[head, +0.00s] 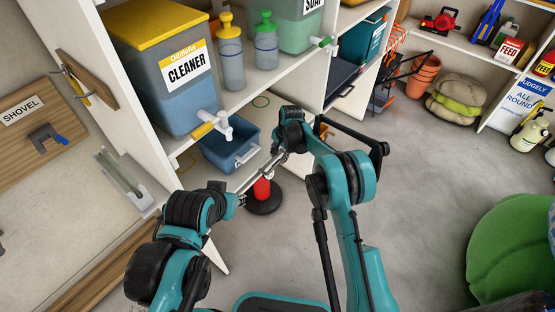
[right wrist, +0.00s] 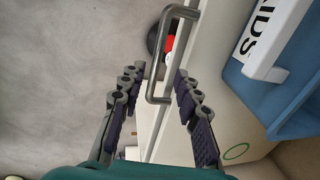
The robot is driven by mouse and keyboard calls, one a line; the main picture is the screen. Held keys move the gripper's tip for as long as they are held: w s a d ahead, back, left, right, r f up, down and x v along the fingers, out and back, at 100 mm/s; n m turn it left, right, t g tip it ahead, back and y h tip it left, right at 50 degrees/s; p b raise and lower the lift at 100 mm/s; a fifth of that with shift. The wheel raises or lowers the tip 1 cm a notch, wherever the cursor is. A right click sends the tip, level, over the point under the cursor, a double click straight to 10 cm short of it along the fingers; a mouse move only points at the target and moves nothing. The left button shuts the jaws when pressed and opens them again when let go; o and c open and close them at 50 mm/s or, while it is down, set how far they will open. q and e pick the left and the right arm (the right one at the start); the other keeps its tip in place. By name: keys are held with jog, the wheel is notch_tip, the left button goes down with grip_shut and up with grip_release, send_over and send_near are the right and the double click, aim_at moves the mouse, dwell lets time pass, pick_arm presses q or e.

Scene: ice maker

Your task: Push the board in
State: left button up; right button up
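A grey metal handle (right wrist: 158,55) on a white panel edge (right wrist: 185,70) shows in the right wrist view. This panel may be the board, but I cannot tell for certain. My right gripper (right wrist: 155,85) is open, with one finger on each side of the handle and visible gaps to both. In the head view, the right gripper (head: 279,152) points down in front of the white shelf unit, near the blue bin. My left gripper (head: 241,199) is at the lower left, close to the white unit; its fingers are too small and covered to read.
A blue bin (head: 232,150) sits low in the shelf, under a cleaner tank (head: 160,95) with a spigot. A red thing with a black round base (head: 264,200) stands on the floor below the grippers. A green beanbag (head: 515,240) lies at the right. The middle floor is clear.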

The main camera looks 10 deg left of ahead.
jog(key=w+v, duration=0.1)
jog(key=v, duration=0.7)
jog(key=shift+s+r, duration=0.25)
jog(key=shift+s, duration=0.3)
jog(key=s+d+r+n+t, duration=0.3)
jog(key=s+d+r, duration=1.1)
jog(key=d+r, duration=0.4)
jog(key=s+d+f+n+t+h, duration=0.1)
jog(key=s+d, duration=0.3)
jog(key=s, duration=0.6)
jog(key=s+d+f+n+t+h, duration=0.1)
jog(key=s+d, duration=0.4)
jog(key=s, duration=0.5)
jog(key=shift+d+f+n+t, duration=0.15)
jog(key=shift+f+n+t, duration=0.05)
jog(key=shift+n+t, duration=0.3)
jog(key=shift+w, duration=0.1)
